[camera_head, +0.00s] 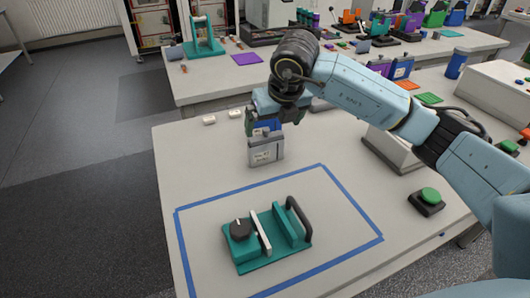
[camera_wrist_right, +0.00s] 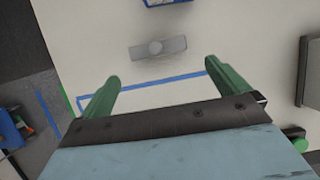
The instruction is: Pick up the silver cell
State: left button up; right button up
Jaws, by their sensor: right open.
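The silver cell (camera_head: 266,152) is a flat grey pouch-like block with a pale label, standing upright on the near table behind the blue tape outline. In the right wrist view the silver cell (camera_wrist_right: 158,48) shows from above as a narrow grey bar. My right gripper (camera_head: 264,122) is above and close to it. Its two green fingers (camera_wrist_right: 162,72) are apart with nothing between them, and the cell lies just beyond the fingertips in the wrist view. My left gripper is not in view.
A blue cell (camera_head: 264,126) stands just behind the silver one. A teal fixture (camera_head: 262,252) with a black knob and handle sits inside the blue tape (camera_head: 184,250). A green button (camera_head: 429,196) and a pale box (camera_head: 388,152) are to the right. Left of the cell the table is mostly clear.

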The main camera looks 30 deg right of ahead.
aim_at(268, 137)
jog(key=x, duration=1)
jog(key=shift+w+a+f+b, duration=0.1)
jog(key=shift+w+a+b, duration=0.05)
jog(key=shift+b, duration=0.15)
jog(key=c, duration=0.9)
jog(key=shift+c, duration=0.2)
